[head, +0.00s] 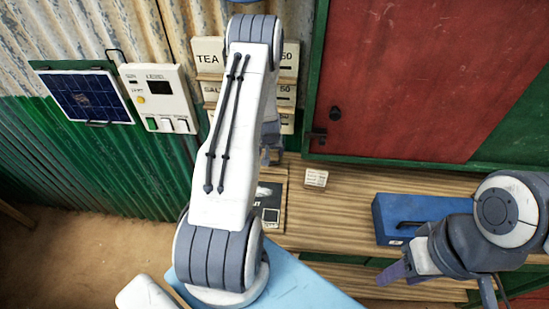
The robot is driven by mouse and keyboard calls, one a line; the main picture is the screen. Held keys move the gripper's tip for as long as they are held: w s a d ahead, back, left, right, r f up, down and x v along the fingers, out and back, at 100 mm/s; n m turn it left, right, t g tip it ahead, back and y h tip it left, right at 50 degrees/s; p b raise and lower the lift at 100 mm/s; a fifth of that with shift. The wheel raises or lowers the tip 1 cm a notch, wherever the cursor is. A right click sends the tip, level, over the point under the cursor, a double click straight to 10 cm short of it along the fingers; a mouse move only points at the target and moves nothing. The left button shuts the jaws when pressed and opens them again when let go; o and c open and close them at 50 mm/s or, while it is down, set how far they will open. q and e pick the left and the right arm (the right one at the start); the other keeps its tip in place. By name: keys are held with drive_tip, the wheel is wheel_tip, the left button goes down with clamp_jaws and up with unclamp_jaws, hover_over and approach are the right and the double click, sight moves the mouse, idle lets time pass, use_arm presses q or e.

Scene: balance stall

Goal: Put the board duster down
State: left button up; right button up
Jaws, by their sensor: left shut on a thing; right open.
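My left arm crosses the middle of the head view, and its white upper link covers much of the shelf behind. Only a small grey part of my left gripper (271,148) shows past the link's right edge. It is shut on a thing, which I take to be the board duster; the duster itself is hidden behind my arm. Below it, a dark board (271,194) with white marks and lettering lies partly covered on the wooden counter (345,215). My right gripper (392,273) is open and empty at lower right, in front of the blue box.
A blue box (415,212) with a dark handle sits on the counter at right. A small printed card (316,178) stands left of it, with bare counter between. Price signs (210,52), a solar panel (84,97) and a white control unit (160,98) are on the wall.

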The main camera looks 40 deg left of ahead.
use_arm(q)
drive_tip(key=shift+s+a+f, duration=0.1)
drive_tip(key=shift+f, duration=0.6)
drive_tip(key=shift+w+f+b, duration=0.2)
drive_tip(key=shift+f+b, duration=0.1)
drive_tip(key=shift+b, duration=0.2)
wheel_tip(320, 180, down, 3)
drive_tip(key=shift+w+r+b, duration=0.1)
drive_tip(key=shift+b, duration=1.15)
drive_tip(key=shift+c, duration=1.6)
drive_tip(key=o, duration=1.6)
use_arm(e)
wheel_tip(320, 180, down, 4)
drive_tip(key=shift+w+a+r, duration=0.1)
